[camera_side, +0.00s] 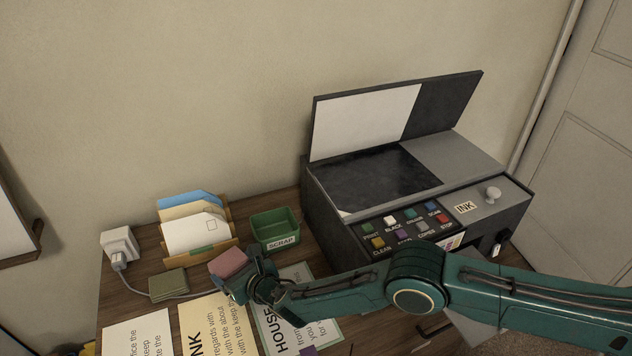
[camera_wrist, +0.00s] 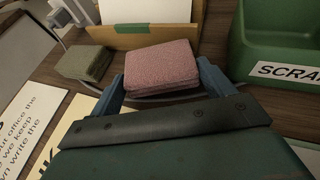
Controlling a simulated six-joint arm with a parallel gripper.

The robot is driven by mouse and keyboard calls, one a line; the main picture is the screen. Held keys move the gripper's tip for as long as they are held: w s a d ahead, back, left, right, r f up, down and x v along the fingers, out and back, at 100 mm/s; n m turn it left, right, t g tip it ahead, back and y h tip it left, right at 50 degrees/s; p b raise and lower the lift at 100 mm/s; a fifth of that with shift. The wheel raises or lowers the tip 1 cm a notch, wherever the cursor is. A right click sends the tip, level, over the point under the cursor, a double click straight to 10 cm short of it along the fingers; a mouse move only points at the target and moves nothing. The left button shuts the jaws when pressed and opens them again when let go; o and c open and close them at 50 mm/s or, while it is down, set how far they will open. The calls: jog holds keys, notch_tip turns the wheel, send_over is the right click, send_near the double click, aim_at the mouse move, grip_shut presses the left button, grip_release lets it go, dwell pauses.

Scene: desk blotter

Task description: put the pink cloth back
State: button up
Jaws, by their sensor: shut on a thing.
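The pink cloth (camera_side: 229,263) is a folded pad, held above the desk in my gripper (camera_side: 240,284). In the wrist view the pink cloth (camera_wrist: 161,66) sits between the two blue fingers of my gripper (camera_wrist: 161,82), which are shut on it. A folded olive-green cloth (camera_side: 169,285) lies on the desk to the left of the pink cloth; it also shows in the wrist view (camera_wrist: 84,63). Whether the pink cloth touches anything below it is hidden by my gripper.
A green SCRAP bin (camera_side: 275,229) stands behind my gripper, beside a letter rack (camera_side: 199,250) with envelopes. The copier (camera_side: 330,218) has its lid up at right. Printed sheets (camera_side: 137,337) lie along the front. A cable (camera_side: 138,284) runs from the white plug block (camera_side: 118,243) past the olive cloth.

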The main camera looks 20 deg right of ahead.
jog(key=shift+f, duration=0.25)
jog(key=shift+f, duration=0.15)
jog(key=o, duration=0.9)
jog(key=shift+s+r, duration=0.15)
jog(key=shift+r, duration=0.05)
jog(key=shift+s+d+r, duration=0.25)
jog(key=shift+s, duration=0.3)
jog(key=shift+v, duration=5.15)
jog(key=shift+d, duration=0.1)
